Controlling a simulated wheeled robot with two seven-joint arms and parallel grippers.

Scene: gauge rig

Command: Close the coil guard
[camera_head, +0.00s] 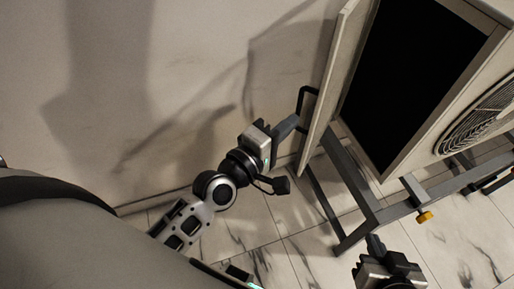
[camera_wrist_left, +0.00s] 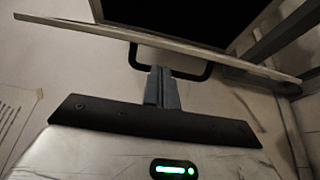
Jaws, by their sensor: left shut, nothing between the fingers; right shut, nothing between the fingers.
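The coil guard (camera_head: 328,88) is a pale flat panel seen nearly edge-on. It stands swung open at the left side of the cabinet's dark opening (camera_head: 412,75). A black bar handle (camera_head: 307,103) sticks out from its left face. In the left wrist view the guard (camera_wrist_left: 170,40) crosses the top, with the handle (camera_wrist_left: 205,74) below it. My left gripper (camera_head: 291,123) is shut and empty, its fingertips close to the handle; in the wrist view the fingers (camera_wrist_left: 162,84) overlap the handle's loop, and I cannot tell whether they touch. My right gripper (camera_head: 374,243) is shut and empty, low in the picture.
The cabinet has a round fan grille (camera_head: 480,115) on its right side and rests on a grey metal frame (camera_head: 358,185).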

